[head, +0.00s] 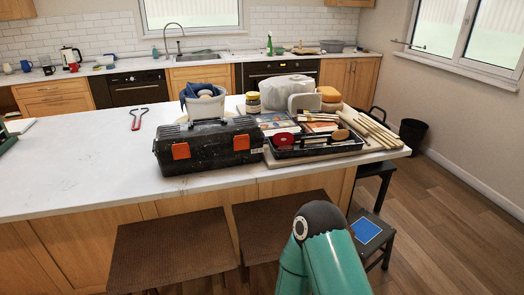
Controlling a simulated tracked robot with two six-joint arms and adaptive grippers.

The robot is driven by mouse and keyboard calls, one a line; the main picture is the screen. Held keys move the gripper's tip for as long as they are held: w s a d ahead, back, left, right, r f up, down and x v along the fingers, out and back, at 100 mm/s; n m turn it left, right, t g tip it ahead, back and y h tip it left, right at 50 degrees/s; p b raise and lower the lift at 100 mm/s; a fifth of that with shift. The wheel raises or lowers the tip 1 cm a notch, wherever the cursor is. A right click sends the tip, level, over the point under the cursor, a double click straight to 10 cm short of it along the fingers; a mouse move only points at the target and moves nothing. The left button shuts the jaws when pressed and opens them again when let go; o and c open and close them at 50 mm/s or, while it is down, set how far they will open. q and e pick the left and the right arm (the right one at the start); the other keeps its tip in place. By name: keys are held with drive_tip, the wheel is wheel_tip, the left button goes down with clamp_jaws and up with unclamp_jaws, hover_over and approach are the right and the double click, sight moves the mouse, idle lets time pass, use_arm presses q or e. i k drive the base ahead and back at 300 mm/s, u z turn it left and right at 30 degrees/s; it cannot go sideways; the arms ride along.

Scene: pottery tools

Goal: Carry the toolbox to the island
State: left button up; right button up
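The toolbox (208,146) is black with orange latches and a handle on top. It rests upright on the white top of the island (80,175), near its front edge and left of the tray of tools. Neither of my grippers shows in the head view. A teal link of one of my arms rises at the bottom, right of centre, and no gripper shows on it. Nothing is seen touching the toolbox.
A black tool tray (315,148), wooden sticks (375,130), a bucket with blue cloth (205,100) and red-handled pliers (137,121) lie on the island. Brown stools (172,245) stand along its front. The island's left part is mostly clear. Open floor (455,210) lies right.

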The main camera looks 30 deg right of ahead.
sight(26, 199)
drive_tip(key=z, duration=0.6)
drive_tip(key=i, duration=1)
drive_tip(key=z, duration=0.1)
